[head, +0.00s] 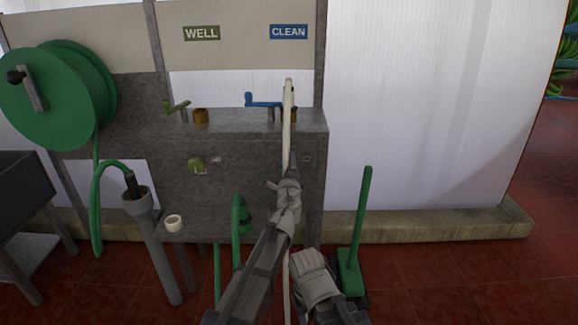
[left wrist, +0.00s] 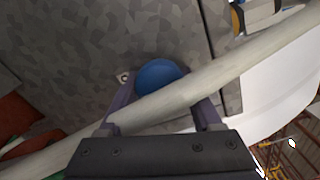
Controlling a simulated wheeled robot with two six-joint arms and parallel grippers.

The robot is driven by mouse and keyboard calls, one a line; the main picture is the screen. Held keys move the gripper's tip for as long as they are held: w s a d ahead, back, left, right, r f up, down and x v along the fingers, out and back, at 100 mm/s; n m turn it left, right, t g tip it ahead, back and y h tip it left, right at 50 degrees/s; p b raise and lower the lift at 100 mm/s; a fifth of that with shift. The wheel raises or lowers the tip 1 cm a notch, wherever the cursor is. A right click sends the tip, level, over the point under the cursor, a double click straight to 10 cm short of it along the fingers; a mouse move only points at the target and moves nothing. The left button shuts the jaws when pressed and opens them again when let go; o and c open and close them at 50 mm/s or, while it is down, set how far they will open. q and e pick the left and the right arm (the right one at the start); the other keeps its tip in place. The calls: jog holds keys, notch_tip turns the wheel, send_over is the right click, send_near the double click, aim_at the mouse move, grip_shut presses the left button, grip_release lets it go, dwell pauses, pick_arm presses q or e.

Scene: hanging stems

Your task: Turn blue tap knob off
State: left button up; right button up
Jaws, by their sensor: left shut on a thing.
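The blue tap knob (left wrist: 158,75) shows as a round blue disc in the left wrist view. My left gripper (left wrist: 163,88) has one finger on each side of it and is shut on it. In the head view my left gripper (head: 290,184) is at the panel front below the CLEAN sign, and the knob is hidden there. A pale pole or stem (head: 288,110) runs upright at the gripper; in the left wrist view the pale pole (left wrist: 250,60) crosses the fingers and covers the knob's lower edge. A grey ribbed part of mine, apparently the right arm, is low in the middle; its fingertips cannot be made out.
The grey panel (head: 240,150) carries a green knob (head: 195,165) on its front and a blue lever (head: 262,101) on top. A green-handled broom (head: 361,220) stands to the right. A green hose reel (head: 60,95) is at the left.

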pick_arm(q)
jog(key=o, duration=1.4)
jog(key=shift+c, duration=0.2)
jog(key=shift+s, duration=0.1)
jog(key=s, duration=0.7)
jog(key=shift+s, duration=0.35)
pick_arm(e)
jog(key=shift+s+d, duration=0.6)
jog(key=shift+s, duration=0.25)
